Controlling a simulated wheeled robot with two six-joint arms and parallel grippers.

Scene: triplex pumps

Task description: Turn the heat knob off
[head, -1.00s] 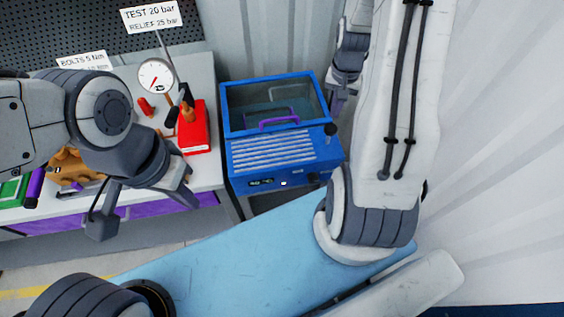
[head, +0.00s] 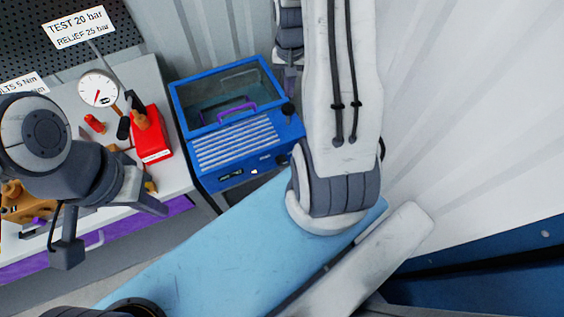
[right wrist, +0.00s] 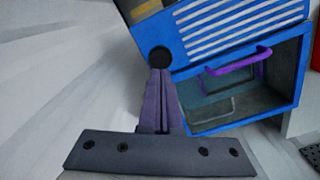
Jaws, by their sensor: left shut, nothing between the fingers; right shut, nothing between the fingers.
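A blue heater box (head: 245,156) with a clear lid and a purple handle (head: 237,112) stands right of the bench. A round black knob (head: 288,109) sits at its right edge, and a smaller dark knob (head: 281,160) is on the front panel; no label tells which sets heat. In the right wrist view the round knob (right wrist: 160,58) is just beyond the tips of my right gripper (right wrist: 160,74), which is shut and empty; I cannot tell if they touch. In the head view my right arm hides its fingers. My left gripper (head: 154,208) is shut and empty before the bench.
The bench (head: 172,160) at left holds a gauge (head: 98,90), a red box (head: 152,140) and an orange-brown pump part (head: 22,205). Signs stand behind. A corrugated wall is close behind and to the right of the heater box.

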